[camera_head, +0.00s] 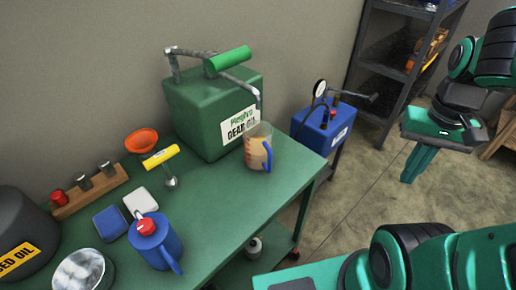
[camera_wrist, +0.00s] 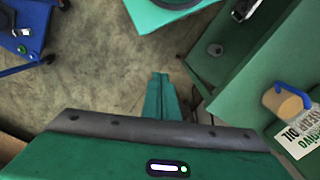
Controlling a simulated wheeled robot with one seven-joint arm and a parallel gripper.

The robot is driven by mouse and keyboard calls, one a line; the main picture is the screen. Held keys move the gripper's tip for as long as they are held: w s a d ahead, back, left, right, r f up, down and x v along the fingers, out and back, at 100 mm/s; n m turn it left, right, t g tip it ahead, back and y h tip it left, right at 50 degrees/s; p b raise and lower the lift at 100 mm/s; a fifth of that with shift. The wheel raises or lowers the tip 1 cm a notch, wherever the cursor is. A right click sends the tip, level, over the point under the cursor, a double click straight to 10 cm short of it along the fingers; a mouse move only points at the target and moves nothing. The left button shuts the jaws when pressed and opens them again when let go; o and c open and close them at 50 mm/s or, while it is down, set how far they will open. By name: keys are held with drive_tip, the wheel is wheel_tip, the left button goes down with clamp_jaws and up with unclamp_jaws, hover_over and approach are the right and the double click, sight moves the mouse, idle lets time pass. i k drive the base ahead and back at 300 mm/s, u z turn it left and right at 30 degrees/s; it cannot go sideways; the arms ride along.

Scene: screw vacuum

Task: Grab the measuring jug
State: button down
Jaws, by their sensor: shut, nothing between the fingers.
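The measuring jug (camera_head: 258,146) is a clear beaker with orange marks and a blue handle, holding tan liquid. It stands upright on the green table (camera_head: 215,222) near its right end, in front of the green gear oil can. In the wrist view the jug (camera_wrist: 287,104) is at the right edge, seen from above with its blue handle. My gripper (camera_head: 412,178) hangs over the floor to the right of the table, well apart from the jug. In the wrist view my gripper's fingers (camera_wrist: 160,78) are together and empty.
The green can (camera_head: 205,110) with a pump handle stands behind the jug. A blue pump unit (camera_head: 325,125) is right of the table. A blue jug (camera_head: 155,242), orange funnel (camera_head: 141,141) and black drum (camera_head: 22,235) are left. Shelving (camera_head: 385,75) stands behind. Floor below my gripper is clear.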

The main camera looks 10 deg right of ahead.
sight(257, 134)
drive_tip(key=z, duration=1.5)
drive_tip(key=k, duration=0.7)
drive_tip(key=u, duration=0.35)
